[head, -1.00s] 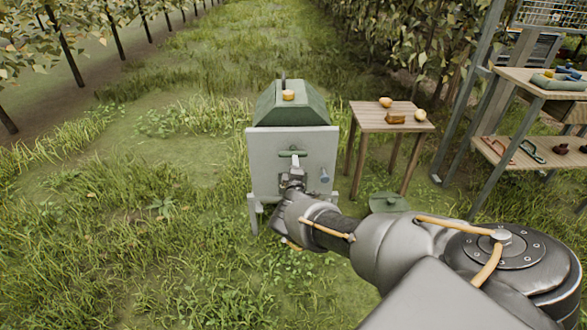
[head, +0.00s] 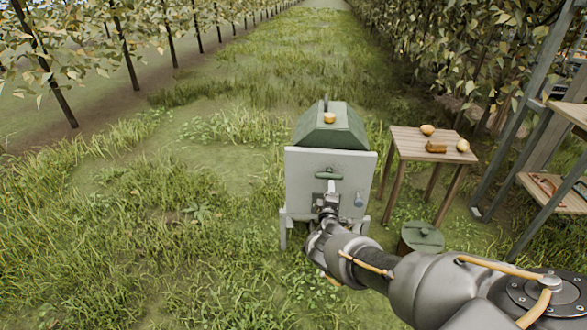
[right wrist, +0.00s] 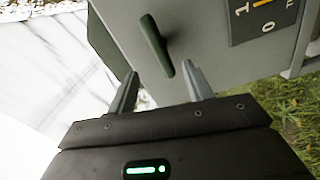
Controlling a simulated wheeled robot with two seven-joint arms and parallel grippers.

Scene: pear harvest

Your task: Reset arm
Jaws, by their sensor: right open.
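My right gripper (head: 330,192) reaches to the front of a grey cabinet (head: 302,168) with a green sloped top. In the right wrist view my right gripper (right wrist: 163,88) is open, its two fingers apart. The cabinet's green handle (head: 328,174) shows in the right wrist view as a dark green bar (right wrist: 157,46) just beyond the fingertips. Nothing is seen between the fingers, and I cannot tell whether they touch the handle. My left gripper is not in view.
A yellow pear (head: 329,118) sits on the cabinet's green top (head: 335,137). A small wooden table (head: 408,146) to the right holds pears and a brown block (head: 436,147). A green-lidded bin (head: 422,236) stands below it. A shelf (head: 555,191) stands far right. Grass at left is clear.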

